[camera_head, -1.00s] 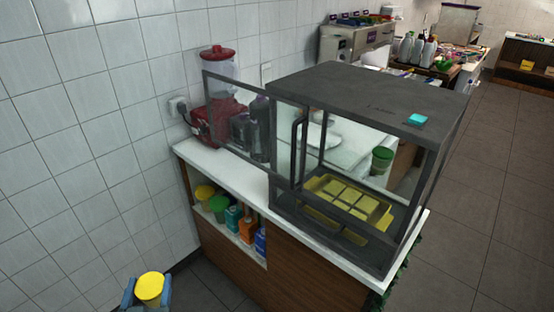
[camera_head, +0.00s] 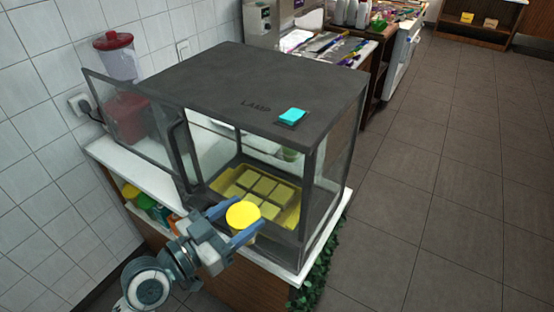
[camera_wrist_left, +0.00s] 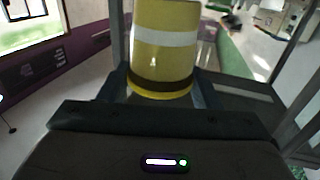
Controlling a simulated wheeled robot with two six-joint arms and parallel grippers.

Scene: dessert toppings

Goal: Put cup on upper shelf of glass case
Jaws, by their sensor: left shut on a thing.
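A yellow-topped cup (camera_head: 243,214) is between the blue fingers of my left gripper (camera_head: 240,217), which is shut on it. In the left wrist view the yellow cup (camera_wrist_left: 163,50) has a white band and stands upright between the fingers. The glass case (camera_head: 250,90) has a dark top and stands on the counter. Its framed glass door (camera_head: 130,118) is swung open to the left. The gripper is at the open front of the case, in front of a yellow tray (camera_head: 288,217) inside. The upper shelf is hard to make out. My right gripper is out of view.
A red-lidded blender (camera_head: 113,55) stands behind the open door. Bottles and cups (camera_head: 150,207) sit on a low shelf under the white counter (camera_head: 125,160). A cyan block (camera_head: 292,115) lies on the case top. The floor at right is clear.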

